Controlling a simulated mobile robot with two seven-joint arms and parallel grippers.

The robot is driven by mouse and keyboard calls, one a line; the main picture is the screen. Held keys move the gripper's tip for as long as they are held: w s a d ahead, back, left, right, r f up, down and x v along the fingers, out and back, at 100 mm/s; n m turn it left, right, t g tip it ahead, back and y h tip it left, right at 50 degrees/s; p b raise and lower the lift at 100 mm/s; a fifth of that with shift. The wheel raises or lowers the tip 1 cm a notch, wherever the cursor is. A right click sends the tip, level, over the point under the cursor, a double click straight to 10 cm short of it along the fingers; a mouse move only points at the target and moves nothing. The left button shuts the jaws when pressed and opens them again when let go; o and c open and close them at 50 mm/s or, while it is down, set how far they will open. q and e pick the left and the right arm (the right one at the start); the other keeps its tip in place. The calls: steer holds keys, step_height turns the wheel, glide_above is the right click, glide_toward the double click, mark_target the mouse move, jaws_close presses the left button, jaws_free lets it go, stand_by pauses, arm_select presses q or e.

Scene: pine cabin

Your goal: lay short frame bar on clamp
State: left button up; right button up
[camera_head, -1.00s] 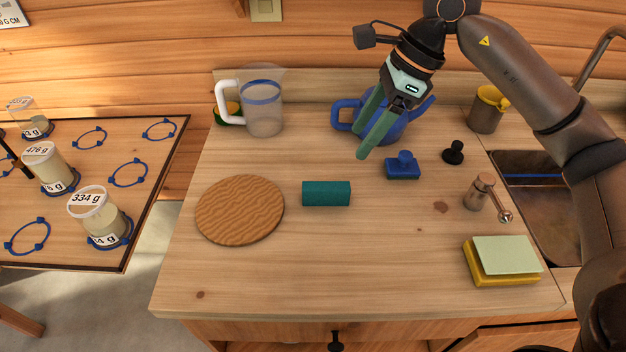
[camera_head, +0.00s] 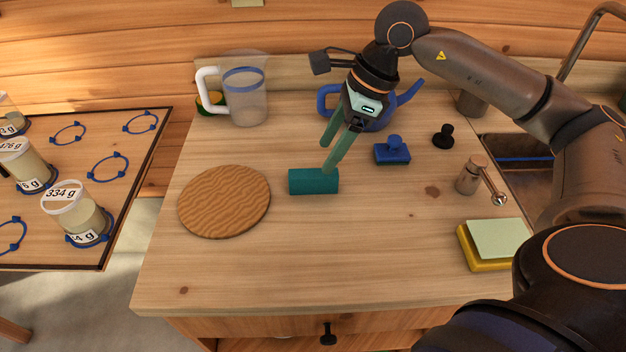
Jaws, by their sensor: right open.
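I cannot make out a short frame bar or a clamp by those names in the head view. A teal block (camera_head: 313,182) lies on the wooden counter (camera_head: 300,265), right of a round wooden board (camera_head: 224,201). My right gripper (camera_head: 327,158) has green fingers, is open and points down at the block's far right side. A blue block with a knob (camera_head: 392,154) stands to the right of the gripper. My left gripper is out of view.
A clear jug (camera_head: 246,98) and a blue teapot (camera_head: 381,117) stand behind. A black knob (camera_head: 443,136), a wooden piece with a metal handle (camera_head: 469,176) and yellow-green pads (camera_head: 496,243) are on the right, by the sink (camera_head: 520,175). The counter's front middle is clear.

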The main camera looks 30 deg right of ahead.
mark_target(315, 173)
steer(key=x, duration=0.4)
steer(key=shift+s+a+r, duration=0.15)
steer(key=shift+a, duration=0.2)
steer(key=shift+a+f, duration=0.15)
steer(key=shift+f, duration=0.4)
steer(key=shift+f+b, duration=0.25)
steer(key=shift+b, duration=0.05)
jaws_close()
stand_by(0.3)
